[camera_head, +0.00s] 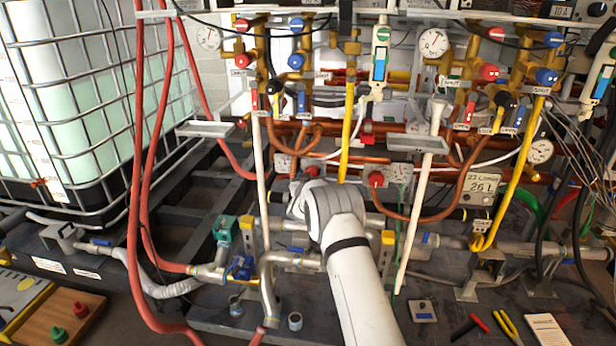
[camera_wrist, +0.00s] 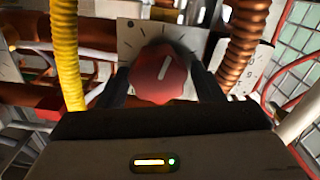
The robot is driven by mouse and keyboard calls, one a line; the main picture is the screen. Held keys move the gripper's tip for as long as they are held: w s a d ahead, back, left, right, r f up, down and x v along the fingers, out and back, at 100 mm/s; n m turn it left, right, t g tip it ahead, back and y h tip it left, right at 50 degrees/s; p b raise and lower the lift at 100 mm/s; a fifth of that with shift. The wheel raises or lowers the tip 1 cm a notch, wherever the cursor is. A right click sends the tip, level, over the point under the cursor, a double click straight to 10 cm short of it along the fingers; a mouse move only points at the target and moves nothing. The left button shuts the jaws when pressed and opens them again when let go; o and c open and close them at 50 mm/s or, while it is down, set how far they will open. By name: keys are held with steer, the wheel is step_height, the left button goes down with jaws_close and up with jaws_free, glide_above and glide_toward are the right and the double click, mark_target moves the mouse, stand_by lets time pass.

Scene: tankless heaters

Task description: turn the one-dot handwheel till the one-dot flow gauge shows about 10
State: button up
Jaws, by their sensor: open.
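A red handwheel (camera_wrist: 160,76) with a white pointer line sits on a white plate (camera_wrist: 130,34) between my gripper's dark fingers (camera_wrist: 160,84) in the wrist view. The fingers are open, one on each side of it; I cannot tell whether they touch it. In the head view this handwheel (camera_head: 313,171) shows just above my gripper (camera_head: 303,188). A small gauge (camera_head: 283,162) is left of it, and part of a dial (camera_wrist: 243,82) shows in the wrist view. Its needle reading is not legible.
Another red handwheel (camera_head: 376,179) and gauge (camera_head: 402,173) sit to the right. A yellow pipe (camera_head: 346,130) runs between the two wheels; a yellow corrugated hose (camera_wrist: 66,52) and a copper one (camera_wrist: 241,45) flank my fingers.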

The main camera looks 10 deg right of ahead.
steer(key=shift+c, duration=0.5)
steer(key=c, duration=0.6)
steer(key=shift+a, duration=0.2)
steer(key=shift+b, duration=0.45)
